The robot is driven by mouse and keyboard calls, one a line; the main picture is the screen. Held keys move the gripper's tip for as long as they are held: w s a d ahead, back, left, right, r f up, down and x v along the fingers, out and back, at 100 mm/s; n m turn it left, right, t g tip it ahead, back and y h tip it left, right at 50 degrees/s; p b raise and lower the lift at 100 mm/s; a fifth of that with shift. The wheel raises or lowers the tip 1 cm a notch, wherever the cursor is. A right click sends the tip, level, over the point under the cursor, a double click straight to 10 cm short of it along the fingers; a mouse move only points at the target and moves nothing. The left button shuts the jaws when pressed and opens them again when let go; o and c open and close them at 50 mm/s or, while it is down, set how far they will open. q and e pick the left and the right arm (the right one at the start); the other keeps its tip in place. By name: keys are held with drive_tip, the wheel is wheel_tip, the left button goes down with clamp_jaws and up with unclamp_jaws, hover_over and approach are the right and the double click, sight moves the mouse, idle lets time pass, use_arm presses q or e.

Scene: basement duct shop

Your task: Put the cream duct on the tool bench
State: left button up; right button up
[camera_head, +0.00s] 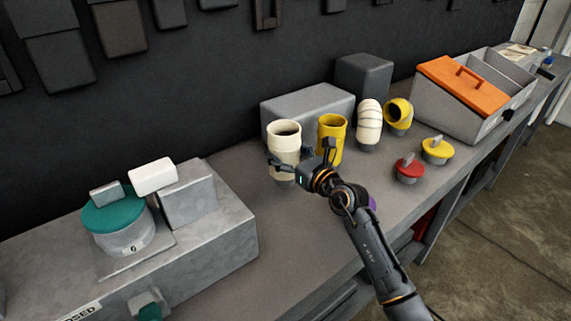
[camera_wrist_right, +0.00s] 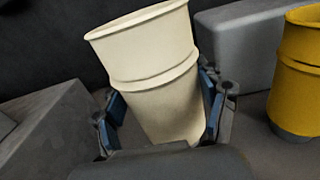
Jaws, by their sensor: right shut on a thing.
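The cream duct (camera_head: 284,141) is a straight, open-topped tube with a raised band, near the middle of the head view. It stands close to upright at the bench. My right gripper (camera_head: 301,158) is shut on its lower part. In the right wrist view the cream duct (camera_wrist_right: 150,70) sits between the two blue-padded fingers of the right gripper (camera_wrist_right: 160,120). The grey tool bench (camera_head: 385,188) runs from lower left to upper right. Whether the duct's base touches the bench is hidden. My left gripper is not in view.
A yellow straight duct (camera_head: 331,136) stands just right of the cream one. A ribbed cream elbow (camera_head: 368,121) and a yellow elbow (camera_head: 398,116) stand farther right. Grey blocks (camera_head: 307,106) are behind. A red-knobbed piece (camera_head: 408,169) and an orange-lidded box (camera_head: 462,86) are right.

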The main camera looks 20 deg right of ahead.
drive_tip(key=shift+w+f, duration=0.2)
drive_tip(key=shift+f, duration=0.05)
drive_tip(key=f, duration=0.3)
drive_tip(key=shift+w+d+f+b, duration=0.1)
drive_tip(key=shift+w+d+b, duration=0.15)
drive_tip(key=shift+b, duration=0.15)
drive_tip(key=shift+a+f, duration=0.1)
drive_tip(key=shift+f, duration=0.05)
drive_tip(key=shift+f, duration=0.15)
drive_tip(key=o, duration=1.3)
